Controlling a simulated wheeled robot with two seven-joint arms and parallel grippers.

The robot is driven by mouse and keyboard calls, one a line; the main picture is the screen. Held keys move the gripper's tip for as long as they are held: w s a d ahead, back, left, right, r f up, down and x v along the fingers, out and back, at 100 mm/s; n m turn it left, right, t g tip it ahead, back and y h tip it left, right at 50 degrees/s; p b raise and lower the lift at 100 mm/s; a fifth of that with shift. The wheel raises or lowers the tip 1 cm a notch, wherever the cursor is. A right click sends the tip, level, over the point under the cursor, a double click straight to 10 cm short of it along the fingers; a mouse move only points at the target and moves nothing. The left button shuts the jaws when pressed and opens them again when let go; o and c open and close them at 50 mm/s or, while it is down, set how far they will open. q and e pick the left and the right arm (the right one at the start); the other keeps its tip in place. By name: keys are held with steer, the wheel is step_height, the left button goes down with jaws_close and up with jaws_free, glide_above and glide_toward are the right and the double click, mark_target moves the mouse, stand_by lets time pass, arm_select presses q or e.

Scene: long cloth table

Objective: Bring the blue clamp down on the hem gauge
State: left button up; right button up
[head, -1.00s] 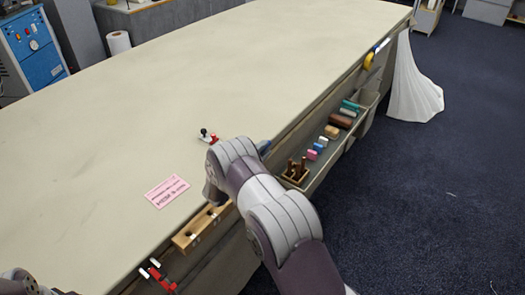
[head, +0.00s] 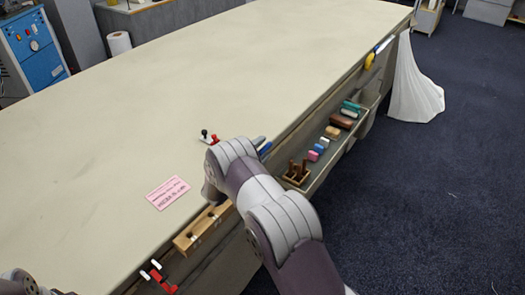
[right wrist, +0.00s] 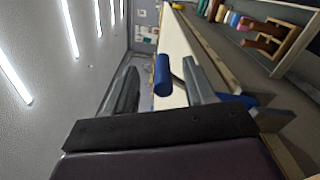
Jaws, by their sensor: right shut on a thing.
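My right gripper (right wrist: 162,85) is shut on this clamp; in the head view the gripper (head: 259,143) is mostly hidden behind my arm. I cannot make out the hem gauge; the area under the clamp is hidden. My left gripper is out of view; only part of my left arm shows at lower left.
A red clamp (head: 214,140) and another (head: 158,277) sit along the table edge, with a wooden block with holes (head: 203,228) between. A pink card (head: 168,192) lies on the cloth. A side trough (head: 325,157) holds colored blocks and a wooden stand (head: 297,174). Most tabletop is clear.

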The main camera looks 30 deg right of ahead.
steer(key=shift+w+a+r, duration=0.15)
steer(key=shift+w+a, duration=0.05)
steer(key=shift+a, duration=0.05)
steer(key=b+v, duration=0.2)
steer(key=v, duration=1)
steer(key=shift+s, duration=0.35)
steer(key=shift+a, duration=0.1)
